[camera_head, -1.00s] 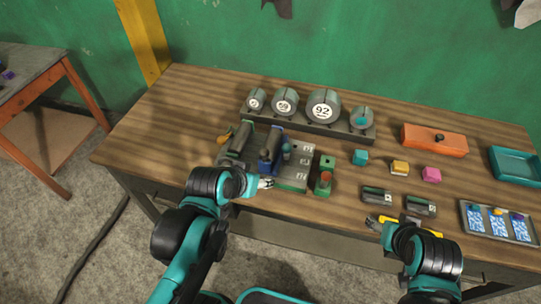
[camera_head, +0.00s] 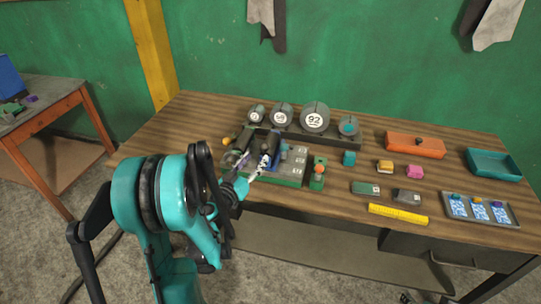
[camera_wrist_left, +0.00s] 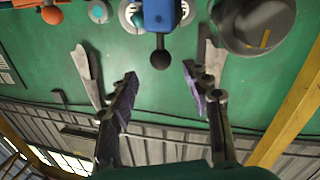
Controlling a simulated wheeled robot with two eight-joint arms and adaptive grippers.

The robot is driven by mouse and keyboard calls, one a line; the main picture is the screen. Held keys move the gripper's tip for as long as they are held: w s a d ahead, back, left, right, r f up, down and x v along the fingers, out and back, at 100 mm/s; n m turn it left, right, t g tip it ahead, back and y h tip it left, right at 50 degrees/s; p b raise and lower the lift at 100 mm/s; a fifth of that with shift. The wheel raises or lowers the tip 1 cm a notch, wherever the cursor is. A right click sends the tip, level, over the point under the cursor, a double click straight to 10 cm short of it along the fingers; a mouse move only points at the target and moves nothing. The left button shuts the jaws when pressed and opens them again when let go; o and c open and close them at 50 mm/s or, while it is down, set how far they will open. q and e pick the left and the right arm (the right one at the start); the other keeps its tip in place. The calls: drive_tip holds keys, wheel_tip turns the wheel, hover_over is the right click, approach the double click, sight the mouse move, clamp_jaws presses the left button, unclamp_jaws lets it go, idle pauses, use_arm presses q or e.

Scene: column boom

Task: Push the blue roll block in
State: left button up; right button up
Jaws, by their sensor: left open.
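The blue roll block (camera_head: 272,152) stands on the grey and green fixture (camera_head: 293,169) on the bench. In the left wrist view the blue block (camera_wrist_left: 162,14) shows at the top, with a black ball knob (camera_wrist_left: 160,58) sticking out from it. My left gripper (camera_head: 250,166) is at the front of the fixture, close to the block. In the left wrist view its two fingers (camera_wrist_left: 160,76) are spread, with the knob in line with the gap between them. I cannot tell whether they touch it. My left arm hides the fixture's front left. My right gripper does not show.
A rack of grey numbered weights (camera_head: 315,118) stands behind the fixture. A green post block with an orange top (camera_head: 318,174) is at its right. Farther right are small coloured blocks (camera_head: 385,167), an orange box (camera_head: 415,145), a yellow ruler (camera_head: 398,214) and a card tray (camera_head: 480,209).

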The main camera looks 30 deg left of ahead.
sight(262, 150)
use_arm(q)
drive_tip(key=w, duration=0.4)
drive_tip(key=w+b, duration=0.1)
drive_tip(key=w, duration=0.2)
drive_tip(key=shift+w+a, duration=0.2)
drive_tip(key=shift+w, duration=0.2)
clamp_jaws()
drive_tip(key=shift+a, duration=0.1)
